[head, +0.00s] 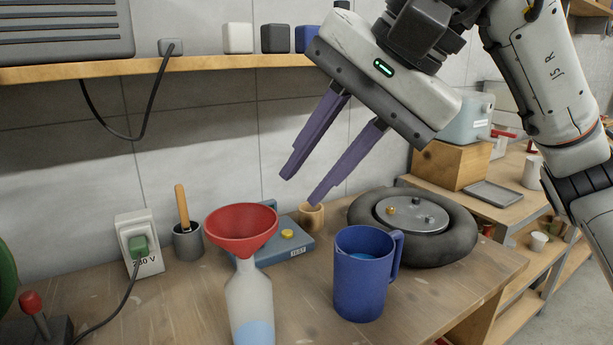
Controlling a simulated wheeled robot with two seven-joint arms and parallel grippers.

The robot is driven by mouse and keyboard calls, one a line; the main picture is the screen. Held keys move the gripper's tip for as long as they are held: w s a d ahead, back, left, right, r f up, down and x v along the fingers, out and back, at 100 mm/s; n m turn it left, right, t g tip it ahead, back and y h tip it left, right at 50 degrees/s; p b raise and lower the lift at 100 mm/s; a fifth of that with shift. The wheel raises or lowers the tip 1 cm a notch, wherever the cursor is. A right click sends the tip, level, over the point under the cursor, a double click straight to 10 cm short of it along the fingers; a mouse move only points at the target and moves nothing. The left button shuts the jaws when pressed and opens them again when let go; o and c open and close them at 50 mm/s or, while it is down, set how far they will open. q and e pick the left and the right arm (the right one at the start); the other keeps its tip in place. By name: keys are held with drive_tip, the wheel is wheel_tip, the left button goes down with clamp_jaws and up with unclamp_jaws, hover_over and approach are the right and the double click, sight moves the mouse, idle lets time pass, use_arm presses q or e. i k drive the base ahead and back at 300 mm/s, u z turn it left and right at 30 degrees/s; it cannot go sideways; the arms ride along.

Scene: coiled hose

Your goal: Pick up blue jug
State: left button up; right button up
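The blue jug (362,284) stands upright on the wooden workbench (205,313), with its handle toward the right and some blue liquid visible inside. My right gripper (303,190) comes in from the upper right and points down and to the left. Its two purple fingers are spread apart with nothing between them. It is above and to the left of the jug, not touching it. My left gripper does not show.
A red funnel (241,225) sits in a clear bottle (250,305) left of the jug. A black tyre (451,237) lies behind it on the right. A blue case (285,242) and small tan cup (311,216) are behind. A shelf (190,68) runs above.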

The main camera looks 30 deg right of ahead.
sight(372, 269)
drive_tip(key=k, duration=1)
